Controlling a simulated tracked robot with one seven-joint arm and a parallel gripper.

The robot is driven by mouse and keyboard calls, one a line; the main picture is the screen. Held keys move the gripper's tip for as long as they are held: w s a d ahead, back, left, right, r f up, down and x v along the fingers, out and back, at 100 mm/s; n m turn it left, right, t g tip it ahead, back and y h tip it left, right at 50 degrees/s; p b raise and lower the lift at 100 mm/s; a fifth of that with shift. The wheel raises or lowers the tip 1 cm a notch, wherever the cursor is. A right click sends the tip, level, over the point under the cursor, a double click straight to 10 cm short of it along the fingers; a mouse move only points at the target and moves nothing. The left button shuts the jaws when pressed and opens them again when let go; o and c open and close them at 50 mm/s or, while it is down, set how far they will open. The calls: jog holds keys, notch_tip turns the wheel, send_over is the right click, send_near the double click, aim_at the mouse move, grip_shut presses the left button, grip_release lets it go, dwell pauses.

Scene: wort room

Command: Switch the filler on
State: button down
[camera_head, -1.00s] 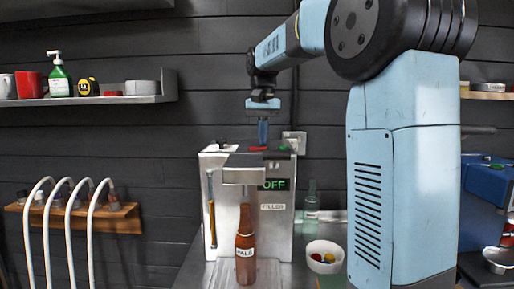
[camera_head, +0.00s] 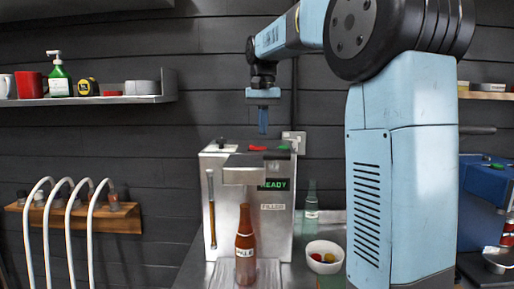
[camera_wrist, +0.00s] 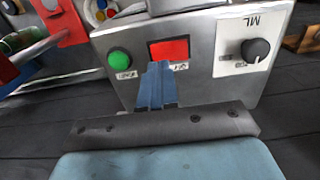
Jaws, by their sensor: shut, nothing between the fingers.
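The filler (camera_head: 276,222) is a grey metal machine on the counter, and its green display (camera_head: 275,184) reads READY. On its top are a red switch (camera_head: 257,148) and a green button (camera_head: 284,147). In the wrist view the red switch (camera_wrist: 168,48) lies just beyond my fingertips, with the green button (camera_wrist: 119,60) to its left and a black knob (camera_wrist: 255,48) marked ML to its right. My gripper (camera_head: 263,132) is shut and empty, pointing down above the red switch with a small gap. A brown bottle (camera_head: 245,245) stands upright under the filler's spout.
A white bowl (camera_head: 324,257) with small coloured items sits to the filler's right, and a green bottle (camera_head: 311,205) stands behind it. A wall shelf (camera_head: 110,99) holds a pump bottle and cups. A blue machine (camera_head: 484,195) is at the right.

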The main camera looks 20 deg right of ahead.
jog(key=shift+r, duration=1.75)
